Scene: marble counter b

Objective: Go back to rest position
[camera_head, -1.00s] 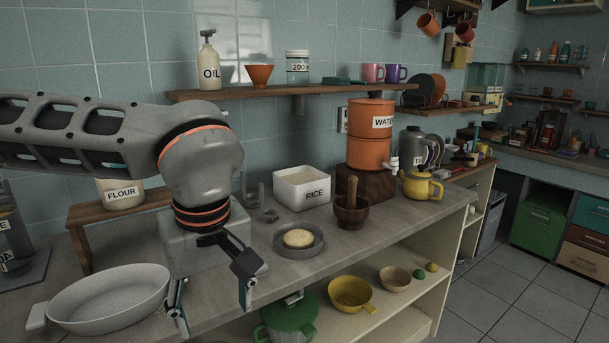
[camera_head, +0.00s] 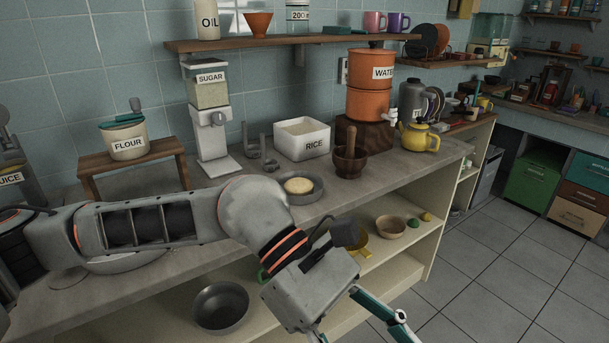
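My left gripper (camera_head: 362,326) hangs in front of the counter, low in the head view. Its two fingers are spread apart with nothing seen between them, and their tips run towards the bottom edge. My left arm crosses from the left, in front of the counter's edge. My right gripper is not in view.
The counter (camera_head: 325,208) holds a plate with a round pale item (camera_head: 298,185), a rice bin (camera_head: 302,139), a mortar (camera_head: 349,163) and a yellow teapot (camera_head: 419,138). A grey pan (camera_head: 130,262) is partly hidden by my arm. A dark bowl (camera_head: 221,306) sits on the lower shelf. Floor at the right (camera_head: 500,250) is clear.

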